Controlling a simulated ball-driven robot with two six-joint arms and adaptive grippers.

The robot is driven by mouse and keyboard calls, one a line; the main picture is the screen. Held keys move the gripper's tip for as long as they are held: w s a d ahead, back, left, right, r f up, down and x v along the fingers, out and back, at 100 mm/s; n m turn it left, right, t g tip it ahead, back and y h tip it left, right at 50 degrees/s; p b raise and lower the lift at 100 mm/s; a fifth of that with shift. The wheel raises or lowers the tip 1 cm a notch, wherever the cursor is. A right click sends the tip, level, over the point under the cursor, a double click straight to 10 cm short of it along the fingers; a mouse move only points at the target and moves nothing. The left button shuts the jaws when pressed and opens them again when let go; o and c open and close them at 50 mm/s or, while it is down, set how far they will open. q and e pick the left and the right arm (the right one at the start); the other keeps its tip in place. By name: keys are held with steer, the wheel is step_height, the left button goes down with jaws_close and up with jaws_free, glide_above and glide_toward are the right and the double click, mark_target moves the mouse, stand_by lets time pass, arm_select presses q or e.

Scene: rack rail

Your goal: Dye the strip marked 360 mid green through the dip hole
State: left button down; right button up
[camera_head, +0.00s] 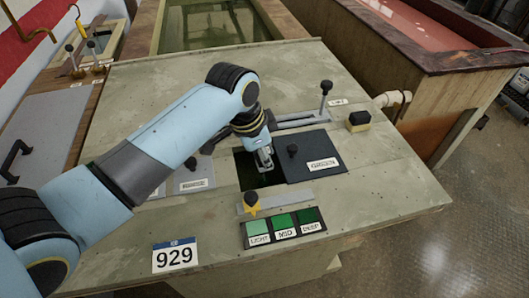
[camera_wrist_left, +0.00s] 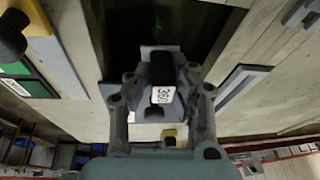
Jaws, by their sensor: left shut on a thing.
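My left gripper (camera_head: 264,160) is at the dark dip hole (camera_head: 246,174) in the bench top. In the left wrist view, its fingers (camera_wrist_left: 161,76) are shut on a dark piece with a small white label (camera_wrist_left: 163,95); I cannot read the label as 360. The strip below the jaws is hidden or too dark to tell. The hole also shows dark in the left wrist view (camera_wrist_left: 205,35). A slid-aside grey lid marked GREEN (camera_head: 315,163) lies right of the hole. A shade card (camera_head: 285,228) shows LIGHT, MID and DEEP. My right gripper is not in view.
A black knob with a yellow star pointer (camera_head: 251,201) sits on a slide bar near LIGHT. A lever (camera_head: 325,92) stands behind the lid, a black-and-yellow block (camera_head: 358,121) to the right. Open vats lie behind.

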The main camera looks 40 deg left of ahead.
arm_select(q)
step_height(320, 180, up, 4)
steer(key=shift+f+p, duration=0.1)
steer(key=shift+p, duration=1)
steer(key=shift+r, duration=0.4)
step_height(320, 180, up, 9)
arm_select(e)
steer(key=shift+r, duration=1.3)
